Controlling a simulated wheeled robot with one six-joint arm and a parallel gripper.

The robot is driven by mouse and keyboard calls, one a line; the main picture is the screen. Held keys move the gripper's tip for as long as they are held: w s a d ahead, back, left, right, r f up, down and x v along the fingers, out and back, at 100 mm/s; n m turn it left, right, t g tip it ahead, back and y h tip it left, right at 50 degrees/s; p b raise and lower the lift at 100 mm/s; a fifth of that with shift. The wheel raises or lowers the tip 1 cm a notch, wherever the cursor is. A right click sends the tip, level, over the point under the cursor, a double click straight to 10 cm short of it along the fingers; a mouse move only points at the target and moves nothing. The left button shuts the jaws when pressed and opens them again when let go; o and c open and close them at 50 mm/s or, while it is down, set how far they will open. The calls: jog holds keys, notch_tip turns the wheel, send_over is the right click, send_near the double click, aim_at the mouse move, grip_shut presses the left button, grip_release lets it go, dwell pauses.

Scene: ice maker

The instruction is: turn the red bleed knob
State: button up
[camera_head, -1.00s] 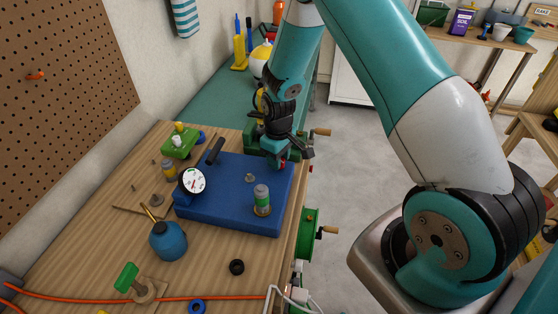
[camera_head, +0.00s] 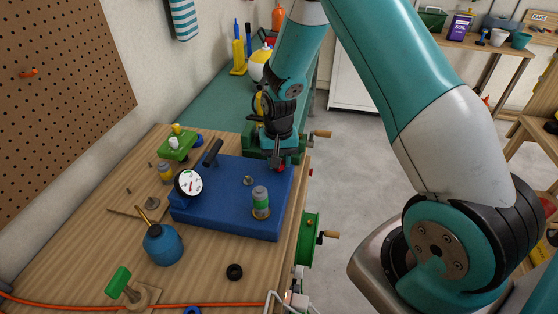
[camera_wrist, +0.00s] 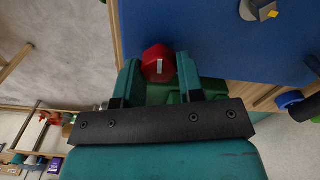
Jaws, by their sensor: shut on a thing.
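The red bleed knob (camera_wrist: 158,64) has a white mark on its top in the wrist view. It sits at the edge of the blue block, and its sides are between my fingertips. My gripper (camera_wrist: 158,72) is shut on the knob. In the head view, my gripper (camera_head: 277,160) is over the block's far right corner, and only a little of the red knob (camera_head: 282,168) shows below the fingers. The blue block (camera_head: 220,207) lies on the wooden bench.
A white dial gauge (camera_head: 189,183), a green-banded cylinder (camera_head: 261,202) and a black handle (camera_head: 213,153) stand on or by the block. A blue oil can (camera_head: 163,245) is in front. A green reel (camera_head: 309,240) hangs at the bench's right edge.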

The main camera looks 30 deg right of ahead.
jog(key=shift+m, duration=0.6)
jog(key=shift+r, duration=0.1)
jog(key=o, duration=0.9)
notch_tip(320, 180, up, 17)
jog(key=b, duration=0.2)
jog(key=shift+r+b, duration=0.2)
jog(key=shift+b, duration=0.2)
